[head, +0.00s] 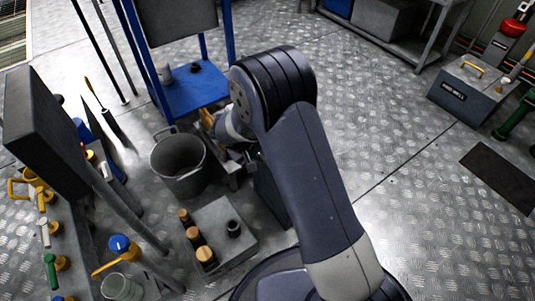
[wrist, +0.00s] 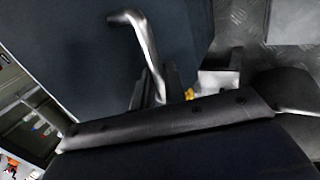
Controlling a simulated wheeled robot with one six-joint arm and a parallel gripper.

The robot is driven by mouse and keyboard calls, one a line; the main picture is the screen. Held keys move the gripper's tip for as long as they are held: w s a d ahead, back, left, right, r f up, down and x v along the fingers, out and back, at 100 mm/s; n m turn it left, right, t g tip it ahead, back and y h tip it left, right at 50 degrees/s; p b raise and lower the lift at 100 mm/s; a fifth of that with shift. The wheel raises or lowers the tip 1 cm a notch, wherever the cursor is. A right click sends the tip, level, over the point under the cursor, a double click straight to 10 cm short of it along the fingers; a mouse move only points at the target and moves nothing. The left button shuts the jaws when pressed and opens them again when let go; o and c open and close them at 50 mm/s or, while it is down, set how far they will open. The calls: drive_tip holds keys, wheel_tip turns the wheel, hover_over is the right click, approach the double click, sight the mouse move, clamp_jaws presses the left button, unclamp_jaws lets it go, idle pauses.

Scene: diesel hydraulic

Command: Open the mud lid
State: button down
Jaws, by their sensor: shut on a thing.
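A silver bent handle (wrist: 145,45) stands in front of a broad dark blue panel (wrist: 75,45) in the wrist view. Its lower end runs down to my gripper (wrist: 160,88), which appears shut on it; the contact is partly hidden behind the black edge across the picture. I cannot tell for sure which surface is the mud lid. In the head view my arm hides most of the gripper. A dark box-like part (head: 270,195) shows just below the arm, beside a grey bucket (head: 180,163).
A grey block with orange-topped bottles (head: 225,222) stands near my base. A blue stand (head: 195,92) is behind the bucket. Valves with coloured handles (head: 45,235) line the left. A labelled grey box (head: 467,88) is at the right.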

drive_tip(key=shift+s+a+f+h+b, duration=0.4)
drive_tip(key=shift+s+f, duration=0.2)
drive_tip(key=shift+d, duration=0.1)
drive_tip(key=c, duration=1.8)
unclamp_jaws()
drive_tip(key=o, duration=0.3)
drive_tip(key=shift+w+r, duration=0.15)
drive_tip(key=shift+r, duration=0.05)
drive_tip(key=shift+o, duration=0.2)
drive_tip(key=shift+r, duration=0.1)
